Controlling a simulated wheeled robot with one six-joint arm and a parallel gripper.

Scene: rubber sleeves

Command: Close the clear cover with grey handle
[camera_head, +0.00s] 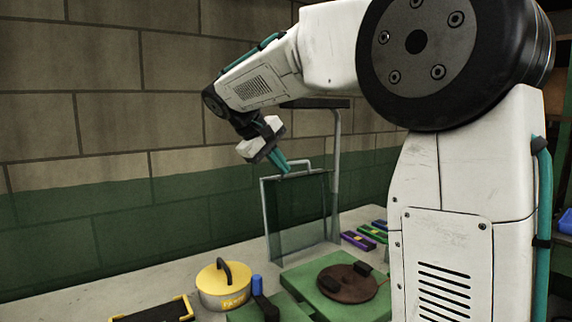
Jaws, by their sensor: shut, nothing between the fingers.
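The clear cover (297,212) is a dark, see-through panel in a grey frame, standing upright on the table near the wall. Its grey handle (302,173) runs along the top edge. My gripper (281,164), with teal fingers, points down and to the right at the top of the cover. Its fingers are shut with nothing held. The fingertips are at or very near the handle; I cannot tell whether they touch it. My arm's large white links and black joint fill the right side of the view.
A grey post with a dark top (335,130) stands behind the cover. In front are a yellow pot (222,290), a green block (330,295) with a brown disc (347,283), and a black-yellow tray (160,312). Purple and green bars (362,240) lie right. A block wall is behind.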

